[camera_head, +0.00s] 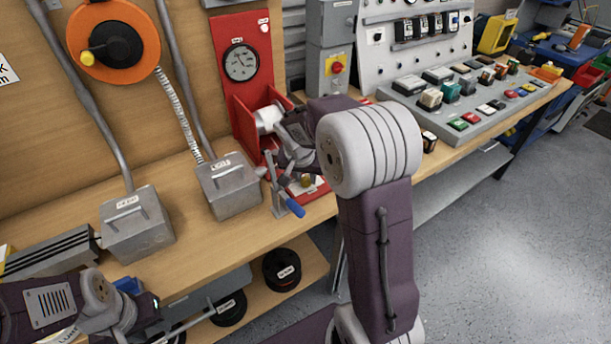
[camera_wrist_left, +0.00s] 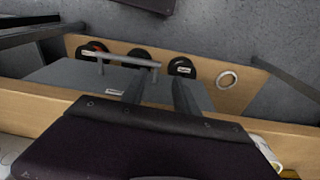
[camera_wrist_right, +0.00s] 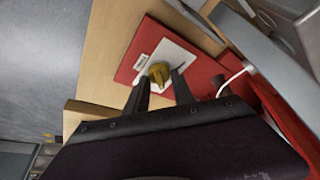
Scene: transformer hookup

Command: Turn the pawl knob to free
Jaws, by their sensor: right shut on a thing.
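The pawl knob is a small brass-yellow knob (camera_wrist_right: 158,73) on a white plate (camera_wrist_right: 180,54) fixed to a red base (camera_wrist_right: 133,62). In the head view the knob (camera_head: 307,181) shows just below my right wrist. My right gripper (camera_wrist_right: 160,77) is shut on the knob, one finger on each side of it. The plate carries a small label, too small to read. My left gripper (camera_wrist_left: 158,82) is open and empty, with its fingers apart, in front of the lower shelf. In the head view my left fingers are not clearly visible.
A lever with a blue handle (camera_head: 288,203) stands just left of the knob. The red stand (camera_head: 244,108) with a gauge (camera_head: 240,62) rises behind. Grey boxes (camera_head: 229,186) sit further left. A grey case (camera_wrist_left: 63,78) and black spools (camera_head: 282,270) lie on the lower shelf.

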